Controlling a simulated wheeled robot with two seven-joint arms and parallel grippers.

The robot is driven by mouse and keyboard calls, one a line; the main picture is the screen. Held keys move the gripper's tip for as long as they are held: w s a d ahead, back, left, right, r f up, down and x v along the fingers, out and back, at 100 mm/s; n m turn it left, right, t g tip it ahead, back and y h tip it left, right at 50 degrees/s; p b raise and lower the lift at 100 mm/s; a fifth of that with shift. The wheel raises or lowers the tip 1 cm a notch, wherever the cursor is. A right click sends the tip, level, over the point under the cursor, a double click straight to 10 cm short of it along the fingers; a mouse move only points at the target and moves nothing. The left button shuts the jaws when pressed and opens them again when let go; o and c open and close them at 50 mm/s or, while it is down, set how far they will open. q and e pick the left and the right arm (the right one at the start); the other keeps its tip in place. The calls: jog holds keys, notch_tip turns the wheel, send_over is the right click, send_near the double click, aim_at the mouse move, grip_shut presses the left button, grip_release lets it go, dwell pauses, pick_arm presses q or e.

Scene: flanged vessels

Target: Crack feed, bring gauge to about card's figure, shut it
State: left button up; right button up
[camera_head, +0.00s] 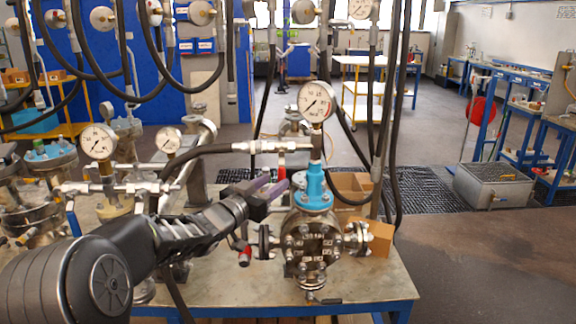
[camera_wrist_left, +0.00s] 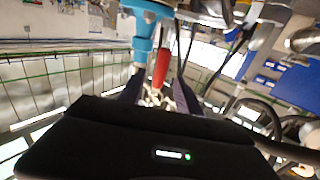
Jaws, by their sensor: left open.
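A vessel (camera_head: 312,240) with a bolted round flange stands on the bench, with a blue fitting (camera_head: 315,190) on top. A round white gauge (camera_head: 316,101) with a dark needle rises above the fitting. A red handle (camera_head: 282,166) stands just left of the fitting. My left gripper (camera_head: 282,187) is open beside the fitting, its fingertips close to the red handle. In the left wrist view the red handle (camera_wrist_left: 161,68) shows between and beyond the two fingers, beside the blue fitting (camera_wrist_left: 143,48). Contact cannot be told. No readable figure card shows. My right gripper is not in view.
Two more gauges (camera_head: 99,141) (camera_head: 169,140) and pipework crowd the bench's left. Black hoses (camera_head: 391,110) hang behind the vessel. Another red handle (camera_head: 244,257) sits low left of the vessel. Cardboard boxes (camera_head: 380,238) lie at right. The bench's front right (camera_head: 370,285) is bare.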

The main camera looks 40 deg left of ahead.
pick_arm(q)
jog(key=shift+w+f, duration=0.1)
jog(key=w+p, duration=0.1)
jog(key=w, duration=0.6)
jog(key=shift+w+a+p, duration=0.2)
jog(key=shift+w+p, duration=0.1)
grip_shut()
dwell(0.3)
dwell(1.0)
